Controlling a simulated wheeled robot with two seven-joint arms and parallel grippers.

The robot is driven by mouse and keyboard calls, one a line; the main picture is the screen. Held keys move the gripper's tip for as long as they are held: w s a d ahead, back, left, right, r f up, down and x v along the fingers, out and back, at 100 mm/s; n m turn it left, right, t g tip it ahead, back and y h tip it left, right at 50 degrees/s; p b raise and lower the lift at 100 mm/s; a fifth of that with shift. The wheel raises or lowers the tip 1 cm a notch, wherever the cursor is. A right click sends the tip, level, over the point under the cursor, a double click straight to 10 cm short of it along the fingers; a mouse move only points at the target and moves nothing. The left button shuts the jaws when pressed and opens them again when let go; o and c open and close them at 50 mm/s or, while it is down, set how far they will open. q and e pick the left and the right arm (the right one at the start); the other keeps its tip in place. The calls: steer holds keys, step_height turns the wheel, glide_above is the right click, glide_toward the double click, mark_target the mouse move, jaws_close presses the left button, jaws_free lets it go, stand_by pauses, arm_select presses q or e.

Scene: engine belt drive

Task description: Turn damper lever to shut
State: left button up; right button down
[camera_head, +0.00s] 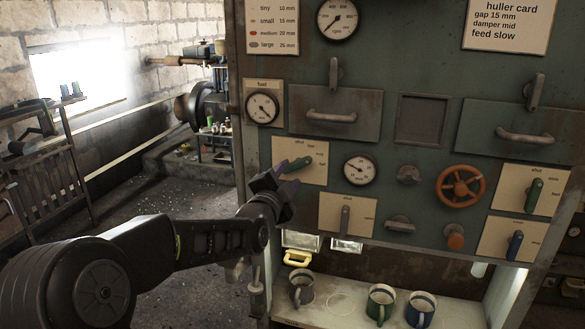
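A green lever (300,164) sits on a cream plate (313,147) at the panel's left; it lies tilted, near level. The plate has small marks, with "shut" at the top. My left gripper (289,174) has purple-tipped fingers spread apart just left of this lever; I cannot tell whether they touch it. Other levers on plates are a grey upright one (345,221) below, a green one (534,194) at right and a blue one (515,245) at lower right. Their names are too small to read, so I cannot tell which is the damper lever. My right gripper is out of view.
An orange handwheel (461,186), an orange knob (455,238) and dials are on the panel. A card (508,24) reads "damper mid". Mugs (380,303) stand on the shelf below. Open floor lies to the left.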

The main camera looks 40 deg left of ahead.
mark_target(294, 167)
arm_select(q)
steer(key=x, duration=0.4)
steer(key=shift+p, duration=0.4)
steer(key=shift+c, duration=0.4)
jaws_close()
